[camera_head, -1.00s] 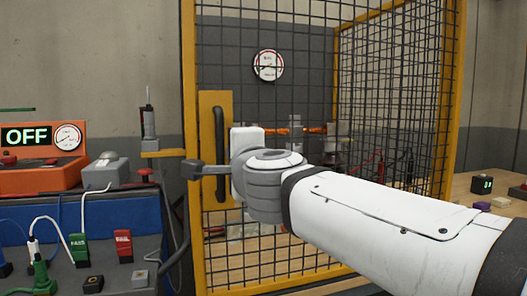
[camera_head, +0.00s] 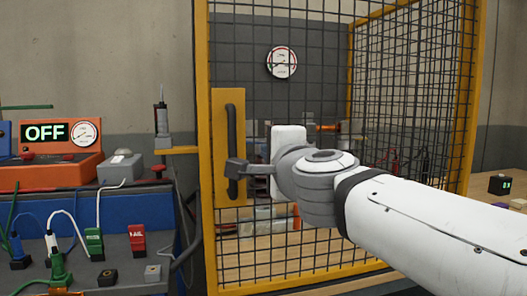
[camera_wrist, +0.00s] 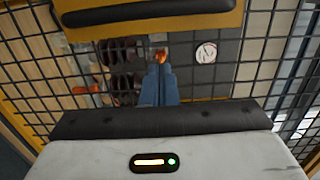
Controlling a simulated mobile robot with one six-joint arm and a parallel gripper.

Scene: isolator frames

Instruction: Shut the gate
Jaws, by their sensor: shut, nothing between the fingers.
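The gate (camera_head: 207,230) is a yellow frame filled with black wire mesh. A yellow plate (camera_head: 222,105) near its left edge carries an upright black handle (camera_head: 232,125). Both also show at the top of the wrist view, the plate (camera_wrist: 200,25) and the handle (camera_wrist: 140,12). My gripper (camera_head: 236,169) is shut and empty. Its tip overlaps the lower part of the handle in the head view; I cannot tell whether they touch. I cannot tell how far the gate stands from its closed position.
A side mesh panel (camera_head: 415,100) stands to the right. A bench with an orange OFF unit (camera_head: 50,165) and several plugs stands at left, close to the gate's left edge. Through the mesh are a wall gauge (camera_head: 282,62) and a wooden worktop. A black box (camera_head: 500,185) sits at far right.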

